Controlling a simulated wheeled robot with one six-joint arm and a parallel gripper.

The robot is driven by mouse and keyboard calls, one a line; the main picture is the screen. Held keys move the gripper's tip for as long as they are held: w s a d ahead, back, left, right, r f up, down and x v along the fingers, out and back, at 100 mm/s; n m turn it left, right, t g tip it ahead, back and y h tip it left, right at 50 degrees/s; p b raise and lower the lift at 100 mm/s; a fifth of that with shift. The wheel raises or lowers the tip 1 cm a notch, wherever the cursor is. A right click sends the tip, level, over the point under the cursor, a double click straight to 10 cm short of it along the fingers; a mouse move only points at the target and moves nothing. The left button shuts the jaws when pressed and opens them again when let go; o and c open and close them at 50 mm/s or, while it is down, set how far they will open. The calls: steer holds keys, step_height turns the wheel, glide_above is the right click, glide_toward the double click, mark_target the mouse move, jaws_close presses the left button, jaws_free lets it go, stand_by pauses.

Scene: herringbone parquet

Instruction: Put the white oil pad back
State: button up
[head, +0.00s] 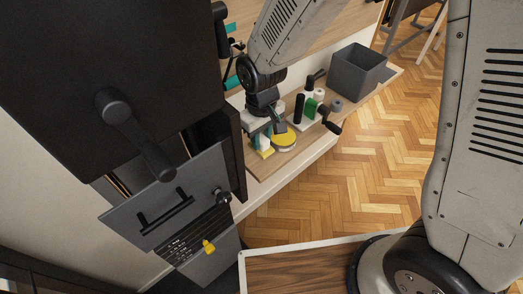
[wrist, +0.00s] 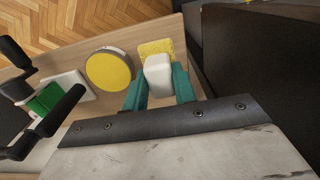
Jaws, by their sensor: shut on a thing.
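My gripper (wrist: 160,86) has teal fingers and is shut on a small white block, the white oil pad (wrist: 158,72). In the head view my gripper (head: 271,130) points down over the shelf, with the white pad (head: 264,142) at its tips. A yellow textured square (wrist: 156,47) lies just beyond the pad in the wrist view, partly hidden by it; it also shows in the head view (head: 266,153). I cannot tell whether pad and square touch. A round yellow-topped disc (wrist: 109,70) lies to the left of the fingers.
A white-based holder with a green block (wrist: 45,98) and black handles stands left of the disc in the wrist view. A grey bin (head: 356,75) is at the shelf's far end. The wooden shelf (head: 256,173) borders a dark cabinet (head: 110,85) on the left.

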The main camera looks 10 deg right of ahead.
mark_target(261, 151)
steer(key=shift+s+a+f, duration=0.1)
steer(key=shift+a+f, duration=0.05)
steer(key=shift+f, duration=0.7)
step_height(261, 151, down, 4)
steer(key=o, duration=1)
steer(key=shift+r, duration=0.1)
